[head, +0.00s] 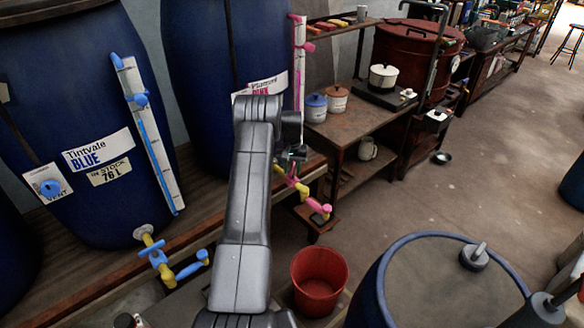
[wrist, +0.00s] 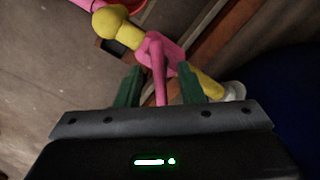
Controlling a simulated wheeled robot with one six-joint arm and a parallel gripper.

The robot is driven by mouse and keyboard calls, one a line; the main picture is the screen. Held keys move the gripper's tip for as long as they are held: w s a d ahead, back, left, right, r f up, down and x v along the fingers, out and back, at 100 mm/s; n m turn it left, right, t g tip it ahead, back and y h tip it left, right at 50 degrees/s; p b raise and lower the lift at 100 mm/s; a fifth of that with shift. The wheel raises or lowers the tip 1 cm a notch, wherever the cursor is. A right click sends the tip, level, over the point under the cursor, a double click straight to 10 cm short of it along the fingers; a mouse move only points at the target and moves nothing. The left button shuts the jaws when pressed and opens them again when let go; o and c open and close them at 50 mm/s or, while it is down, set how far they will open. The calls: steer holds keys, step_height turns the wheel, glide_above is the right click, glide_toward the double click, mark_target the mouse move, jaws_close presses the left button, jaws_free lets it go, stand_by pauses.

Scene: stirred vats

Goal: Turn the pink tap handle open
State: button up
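The pink tap (head: 302,191) sticks out low from the vat behind my arm in the head view, with yellow and pink parts. Its pink handle (wrist: 156,62) shows in the wrist view, reaching in between the two green fingers of my gripper (wrist: 159,84). The fingers stand apart, with a gap visible on both sides of the handle. The yellow tap body (wrist: 208,87) runs past the right fingertip. In the head view my gripper (head: 293,156) is at the tap, and my arm hides part of the vat and its pink label (head: 268,82).
A blue vat (head: 60,110) with a blue tap (head: 165,262) stands left. A red bucket (head: 320,281) is on the floor below the pink tap. A blue drum (head: 375,290) stands front right. A wooden table (head: 352,127) is behind. The floor at right is open.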

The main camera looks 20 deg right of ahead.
steer(key=shift+f, duration=0.1)
jaws_close()
